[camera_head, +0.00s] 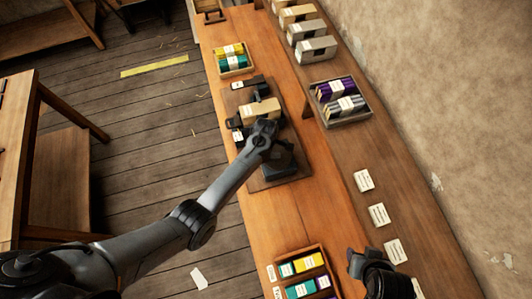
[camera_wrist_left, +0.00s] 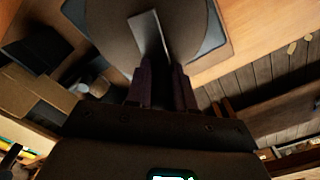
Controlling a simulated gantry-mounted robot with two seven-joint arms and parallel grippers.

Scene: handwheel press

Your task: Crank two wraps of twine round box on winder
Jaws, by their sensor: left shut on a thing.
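The winder's dark base (camera_head: 292,178) stands on the wooden bench. A tan box (camera_head: 262,110) with a pale label sits on it. My left gripper (camera_head: 266,143) is over the winder, just in front of the box, and its arm hides part of the machine. In the left wrist view the fingers (camera_wrist_left: 162,88) are shut at a large dark round wheel (camera_wrist_left: 118,32) with a pale strip. They hold what seems to be the crank handle, mostly hidden. I cannot make out twine on the box. My right gripper (camera_head: 360,264) is over the bench's near right, away from the winder; its jaws are unclear.
A tray (camera_head: 234,70) of yellow and teal packs stands beyond the winder. A crate (camera_head: 345,120) of purple and grey packs is right of it; another tray (camera_head: 312,250) is nearer. Several boxes (camera_head: 302,30) line the back shelf. White cards (camera_head: 364,180) lie along the right.

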